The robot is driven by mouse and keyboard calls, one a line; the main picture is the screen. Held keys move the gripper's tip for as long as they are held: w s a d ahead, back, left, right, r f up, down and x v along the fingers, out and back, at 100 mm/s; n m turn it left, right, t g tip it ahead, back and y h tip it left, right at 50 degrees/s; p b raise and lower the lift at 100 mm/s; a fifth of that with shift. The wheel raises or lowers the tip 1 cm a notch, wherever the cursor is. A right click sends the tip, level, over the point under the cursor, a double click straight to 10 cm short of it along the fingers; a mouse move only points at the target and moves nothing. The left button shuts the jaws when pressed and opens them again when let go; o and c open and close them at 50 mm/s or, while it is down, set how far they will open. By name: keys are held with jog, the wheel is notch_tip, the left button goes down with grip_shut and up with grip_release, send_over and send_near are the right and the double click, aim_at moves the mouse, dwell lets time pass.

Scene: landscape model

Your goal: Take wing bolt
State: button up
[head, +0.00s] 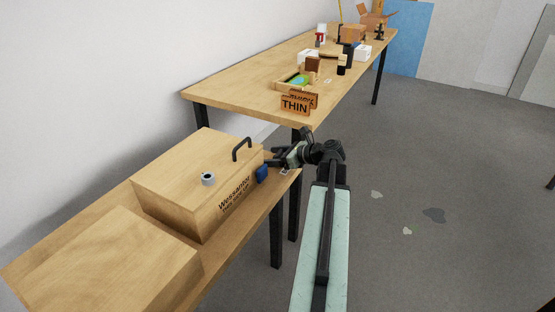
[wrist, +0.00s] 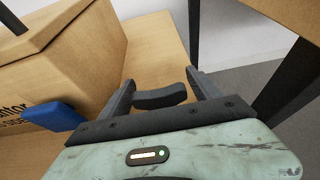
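No part is clearly recognisable as a wing bolt. A dark, slightly curved piece (wrist: 160,97) shows between the fingers of my gripper (wrist: 159,82) in the wrist view; I cannot tell whether it is the bolt. The fingers are spread apart, with visible gaps beside that piece. In the head view my gripper (head: 276,163) is at the right end of the wooden box, over the near table's edge. A blue piece (head: 262,173) is by the box's front right corner; it also shows in the wrist view (wrist: 50,115). A grey ring-like part (head: 208,178) sits on the box top.
The wooden box (head: 190,157) has a black handle (head: 242,149) on top and stands on the near table (head: 231,253). Another box (head: 105,270) is nearer. The far table (head: 240,93) carries a THIN sign (head: 295,105) and several boxes.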

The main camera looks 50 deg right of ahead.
jog(key=c, duration=1.1)
jog(key=shift+o, duration=0.2)
notch_tip(320, 180, up, 10)
jog(key=p, duration=1)
